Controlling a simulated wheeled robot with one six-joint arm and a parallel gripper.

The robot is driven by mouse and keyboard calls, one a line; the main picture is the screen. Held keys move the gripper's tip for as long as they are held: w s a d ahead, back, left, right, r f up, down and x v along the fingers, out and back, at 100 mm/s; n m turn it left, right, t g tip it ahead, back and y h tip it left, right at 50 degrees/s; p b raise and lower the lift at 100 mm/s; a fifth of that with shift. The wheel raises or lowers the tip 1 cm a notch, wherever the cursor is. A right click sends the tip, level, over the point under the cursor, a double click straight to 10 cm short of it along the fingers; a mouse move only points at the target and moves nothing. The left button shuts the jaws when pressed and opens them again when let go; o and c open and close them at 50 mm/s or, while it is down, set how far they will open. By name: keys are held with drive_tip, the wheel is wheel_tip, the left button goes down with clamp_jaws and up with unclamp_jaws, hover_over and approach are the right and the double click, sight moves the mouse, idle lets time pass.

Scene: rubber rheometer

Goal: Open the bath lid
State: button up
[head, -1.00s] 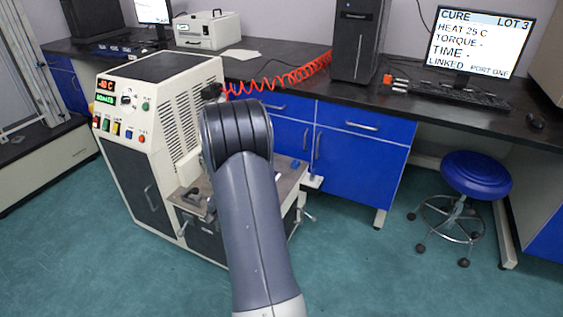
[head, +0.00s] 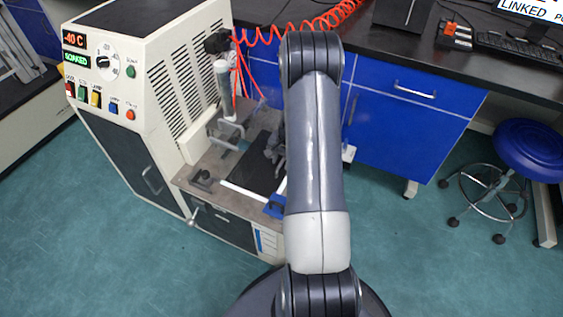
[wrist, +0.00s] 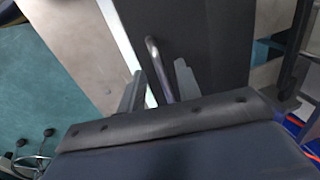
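The white machine (head: 150,75) stands left of centre, its displays reading -40 C and SOAKED. A dark flat panel (head: 254,165) with a white front edge, apparently the bath lid, lies on the machine's low bench; it also shows in the wrist view (wrist: 205,35). My gripper (head: 275,150) is over this panel, partly hidden by my arm. In the wrist view my gripper (wrist: 158,75) has its fingers apart, with a curved metal bar handle (wrist: 157,65) between them. I see gaps beside the bar, so the fingers do not look closed on it.
The grey-brown bench (head: 205,180) carries a grey post (head: 223,90) and clamp-like fittings behind the panel. A red coiled cord (head: 300,25) runs above. Blue cabinets (head: 410,110) stand behind, and a blue stool (head: 530,148) is at right. The green floor in front is clear.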

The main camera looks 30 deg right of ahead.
drive_tip(key=shift+f, duration=0.25)
clamp_jaws()
idle(0.5)
